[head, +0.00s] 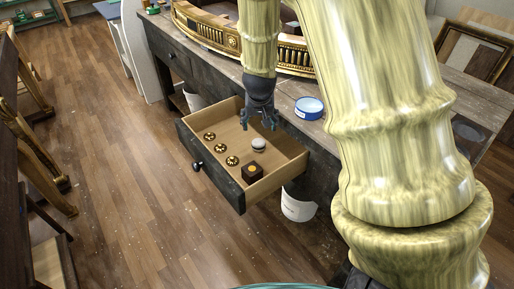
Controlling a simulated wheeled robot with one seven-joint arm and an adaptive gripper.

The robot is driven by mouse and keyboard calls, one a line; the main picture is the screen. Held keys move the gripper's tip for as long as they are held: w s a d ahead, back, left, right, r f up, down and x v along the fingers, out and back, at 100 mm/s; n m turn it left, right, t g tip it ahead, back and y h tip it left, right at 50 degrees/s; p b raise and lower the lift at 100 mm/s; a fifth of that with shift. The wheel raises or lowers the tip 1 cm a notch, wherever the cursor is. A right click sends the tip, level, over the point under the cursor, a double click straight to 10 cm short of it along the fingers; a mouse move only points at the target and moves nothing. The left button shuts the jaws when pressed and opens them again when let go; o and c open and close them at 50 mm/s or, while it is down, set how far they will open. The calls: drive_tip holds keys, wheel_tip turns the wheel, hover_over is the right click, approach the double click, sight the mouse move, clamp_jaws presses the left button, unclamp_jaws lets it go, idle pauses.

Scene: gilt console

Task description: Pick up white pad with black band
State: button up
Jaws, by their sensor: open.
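The white pad with a black band (259,145) is a small round thing lying in the open drawer (221,116), right of the drawer's middle. My gripper (260,124) hangs fingers-down from my arm, just above and behind the pad in the head view. Its dark fingers are apart and nothing shows between them. Whether the fingertips reach below the drawer's rim is hard to tell. The pad appears apart from the fingers.
Several gold knobs (232,161) lie left of the pad, and a dark box with a yellow top (252,171) lies in front. The drawer walls surround them. A blue-and-white tin (309,108) stands on the worktop behind. A gilt console piece (207,28) stands farther back.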

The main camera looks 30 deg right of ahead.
drive_tip(key=b, duration=0.4)
approach(259, 143)
drive_tip(key=x, duration=0.4)
drive_tip(key=shift+s+a+f, duration=0.15)
drive_tip(key=shift+s+f, duration=0.05)
drive_tip(key=shift+s, duration=0.15)
drive_tip(key=shift+w+b+x, duration=0.15)
drive_tip(key=shift+w+x, duration=0.05)
drive_tip(key=shift+x, duration=1.2)
drive_tip(key=shift+w+b+x, duration=0.15)
drive_tip(key=shift+x, duration=1.25)
drive_tip(key=shift+r, duration=0.2)
drive_tip(key=c, duration=0.9)
